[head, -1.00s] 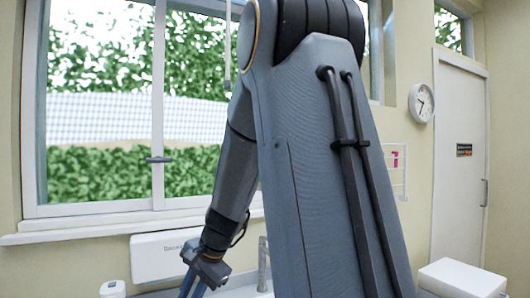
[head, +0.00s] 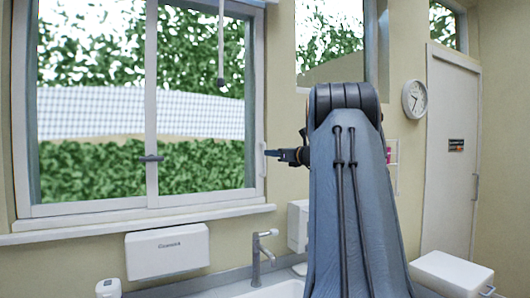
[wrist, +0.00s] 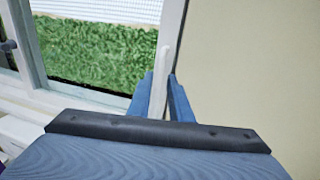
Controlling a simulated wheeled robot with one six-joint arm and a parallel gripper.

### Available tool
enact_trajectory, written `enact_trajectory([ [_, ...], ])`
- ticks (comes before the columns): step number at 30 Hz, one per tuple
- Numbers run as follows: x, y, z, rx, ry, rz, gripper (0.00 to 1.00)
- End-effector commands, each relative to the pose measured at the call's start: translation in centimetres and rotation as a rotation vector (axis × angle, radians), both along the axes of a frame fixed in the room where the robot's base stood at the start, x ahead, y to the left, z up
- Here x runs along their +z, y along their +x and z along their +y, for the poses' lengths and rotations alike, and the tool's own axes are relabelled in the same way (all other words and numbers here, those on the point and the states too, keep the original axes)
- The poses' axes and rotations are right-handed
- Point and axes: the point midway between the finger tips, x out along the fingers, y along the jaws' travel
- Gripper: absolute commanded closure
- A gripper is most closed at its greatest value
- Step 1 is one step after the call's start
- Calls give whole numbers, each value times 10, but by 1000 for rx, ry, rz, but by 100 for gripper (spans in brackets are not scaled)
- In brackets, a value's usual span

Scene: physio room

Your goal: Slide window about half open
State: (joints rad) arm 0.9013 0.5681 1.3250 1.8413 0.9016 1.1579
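The window (head: 151,110) has two panes in a white frame, and it looks shut. A dark latch (head: 150,158) sits on the middle upright. A slim white upright handle (head: 262,160) is at the right edge of the right pane; it also shows in the wrist view (wrist: 161,65). My gripper (head: 270,153) points left at this handle from its right side. In the wrist view, my two blue fingers (wrist: 162,82) are apart, with the handle's lower part between them. Whether they touch it is not clear. The handle's lower end is hidden by my gripper.
Below the window are a white wall box (head: 167,250), a tap (head: 262,250) and a sink (head: 275,290). A second window (head: 328,40) is at the upper right. A clock (head: 415,98) and a door (head: 450,160) are farther right. A pull cord (head: 221,50) hangs before the right pane.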

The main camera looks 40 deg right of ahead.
Motion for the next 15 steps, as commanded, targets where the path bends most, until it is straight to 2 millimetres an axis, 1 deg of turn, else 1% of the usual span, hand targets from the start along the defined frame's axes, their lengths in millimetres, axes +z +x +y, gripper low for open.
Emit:
enact_trajectory([
  [1, 2, 9, 1, 3, 0, 1, 82],
  [6, 1, 35, 0, 3, -2, 2, 82],
  [10, 1, 48, -1, 1, -2, 2, 82],
  [15, 0, 56, -1, 1, -2, 2, 82],
])
